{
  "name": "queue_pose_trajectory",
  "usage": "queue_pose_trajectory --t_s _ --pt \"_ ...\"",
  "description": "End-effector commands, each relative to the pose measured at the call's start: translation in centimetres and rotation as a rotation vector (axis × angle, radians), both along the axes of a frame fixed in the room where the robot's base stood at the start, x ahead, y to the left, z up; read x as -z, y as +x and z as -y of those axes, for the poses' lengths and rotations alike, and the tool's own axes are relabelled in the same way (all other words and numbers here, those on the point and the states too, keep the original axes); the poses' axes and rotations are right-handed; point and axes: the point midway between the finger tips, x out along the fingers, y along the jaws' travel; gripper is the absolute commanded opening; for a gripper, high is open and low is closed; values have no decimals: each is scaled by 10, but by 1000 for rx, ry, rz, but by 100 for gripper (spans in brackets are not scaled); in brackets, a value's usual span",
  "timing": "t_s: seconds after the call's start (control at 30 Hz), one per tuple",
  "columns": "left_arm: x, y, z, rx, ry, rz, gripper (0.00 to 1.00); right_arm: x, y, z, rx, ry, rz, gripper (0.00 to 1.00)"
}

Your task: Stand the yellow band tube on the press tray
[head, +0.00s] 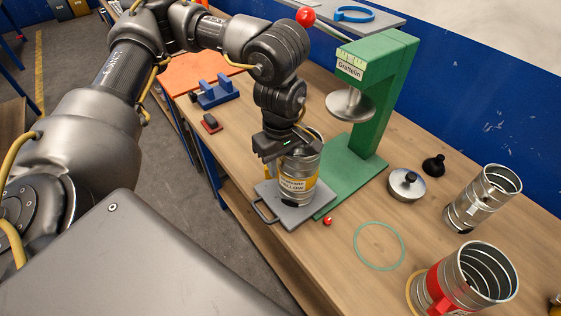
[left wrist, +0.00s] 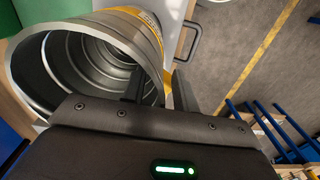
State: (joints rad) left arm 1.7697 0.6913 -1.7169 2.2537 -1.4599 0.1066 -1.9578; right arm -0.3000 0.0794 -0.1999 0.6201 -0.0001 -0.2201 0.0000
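The yellow band tube (head: 299,184), a ribbed metal cylinder with a yellow label, stands upright on the grey press tray (head: 290,214). The tray lies in front of the green press base and has a handle on its left side. My left gripper (head: 284,160) is at the tube's top rim. In the left wrist view, its fingers (left wrist: 158,88) straddle the wall of the tube (left wrist: 50,70), one inside and one outside. A gap shows between the fingers, so they look open around the wall. The tray's handle (left wrist: 193,42) also shows there. My right gripper is out of view.
The green press (head: 376,110) with its round metal plate (head: 350,105) stands right behind the tube. A red-banded tube (head: 435,290), another metal tube (head: 483,197), a knobbed lid (head: 406,186) and a green ring (head: 357,250) lie to the right. A small red ball (head: 327,221) sits beside the tray.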

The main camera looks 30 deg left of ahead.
Motion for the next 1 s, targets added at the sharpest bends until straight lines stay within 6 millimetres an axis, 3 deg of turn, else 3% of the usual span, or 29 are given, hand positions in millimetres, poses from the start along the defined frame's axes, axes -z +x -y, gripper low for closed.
queue_pose_trajectory --t_s 0.23,0.7,1.0 --pt "-16 1 0 0 0 5 29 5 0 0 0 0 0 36" --pt "-97 1 1 -1 -1 4 29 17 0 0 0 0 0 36" --pt "-108 0 1 1 0 0 29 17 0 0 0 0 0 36"
